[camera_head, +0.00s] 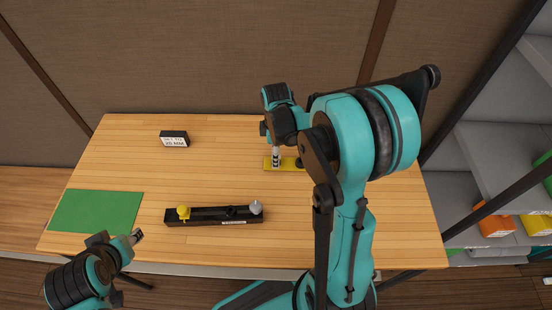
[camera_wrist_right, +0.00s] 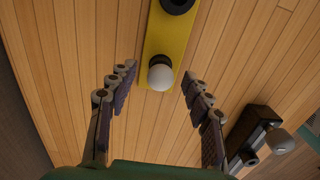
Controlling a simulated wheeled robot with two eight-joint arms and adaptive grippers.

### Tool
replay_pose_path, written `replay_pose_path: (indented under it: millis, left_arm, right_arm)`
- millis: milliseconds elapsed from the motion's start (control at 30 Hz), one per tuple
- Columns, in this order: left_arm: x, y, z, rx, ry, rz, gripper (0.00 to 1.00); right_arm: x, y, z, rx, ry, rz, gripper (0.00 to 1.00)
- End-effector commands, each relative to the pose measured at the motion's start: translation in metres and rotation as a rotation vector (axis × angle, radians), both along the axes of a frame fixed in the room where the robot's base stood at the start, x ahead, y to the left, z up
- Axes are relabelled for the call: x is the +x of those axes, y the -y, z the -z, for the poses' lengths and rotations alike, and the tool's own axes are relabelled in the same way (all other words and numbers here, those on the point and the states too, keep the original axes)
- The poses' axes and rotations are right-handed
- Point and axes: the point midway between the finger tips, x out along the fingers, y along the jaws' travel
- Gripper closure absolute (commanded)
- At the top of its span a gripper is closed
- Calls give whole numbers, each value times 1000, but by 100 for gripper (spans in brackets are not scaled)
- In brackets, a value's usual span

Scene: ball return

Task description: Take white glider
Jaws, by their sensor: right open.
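The white glider (camera_wrist_right: 160,77), a round white knob on a dark neck, stands at the near end of a yellow base (camera_wrist_right: 156,42) in the right wrist view. My right gripper (camera_wrist_right: 158,82) is open, one finger on each side of the white knob with gaps between. In the head view the right gripper (camera_head: 276,163) points down over the yellow base (camera_head: 291,167), and the arm hides part of it; the white glider is hard to make out there. My left gripper (camera_head: 136,237) is near the table's front left edge, away from the glider; its jaw opening is unclear.
A black rail (camera_head: 216,216) carries a yellow knob (camera_head: 183,212) and a grey knob (camera_head: 256,207) in front of the yellow base. A small black-and-white sign (camera_head: 174,139) stands at the back. A green mat (camera_head: 97,212) lies on the left. The table's middle is clear.

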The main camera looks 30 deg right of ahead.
Motion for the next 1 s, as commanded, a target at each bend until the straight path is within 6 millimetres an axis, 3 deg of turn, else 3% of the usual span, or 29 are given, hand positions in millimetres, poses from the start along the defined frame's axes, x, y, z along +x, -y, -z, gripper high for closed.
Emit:
replay_pose_path:
  millis: [67,200,233,667,967,1000]
  left_arm:
    - [0,0,-1,0,0,0,60]
    - [0,0,-1,0,0,0,60]
    - [0,0,-1,0,0,0,60]
    - [0,0,-3,0,0,0,60]
    - [0,0,-23,0,0,0,60]
    - [0,0,-24,0,0,0,60]
  right_arm:
    - [0,0,-1,0,0,0,52]
    - [0,0,-1,0,0,0,85]
    - [0,0,-1,0,0,0,86]
    - [0,0,-5,0,0,1,87]
    - [-1,0,-49,0,0,1,87]
    - [-9,8,-51,0,0,5,87]
